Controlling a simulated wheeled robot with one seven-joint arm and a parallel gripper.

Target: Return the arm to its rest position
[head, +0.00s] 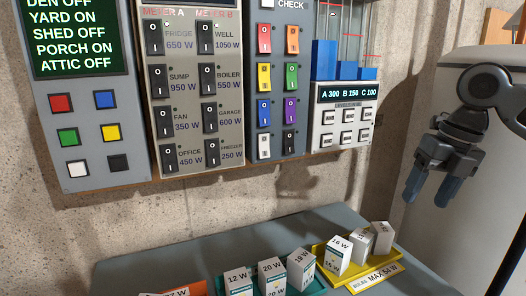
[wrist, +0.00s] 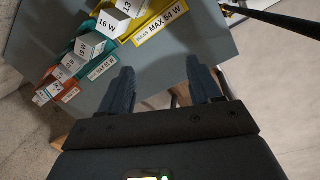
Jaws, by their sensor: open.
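My gripper (head: 430,188) hangs at the right of the head view, fingers pointing down. It is to the right of the wall panels and up off the grey table (head: 200,250). In the wrist view my gripper (wrist: 157,88) shows two dark fingers spread apart with nothing between them. The table's edge lies behind them in that view.
On the table stand a yellow tray (head: 376,277) marked MAX 54 W, a teal tray (head: 318,290) and an orange tray (head: 198,288), with several white boxes. Wall panels carry rocker switches (head: 208,76), coloured buttons (head: 61,103) and a keypad (head: 345,125). A pale rounded body (head: 425,105) stands behind my arm.

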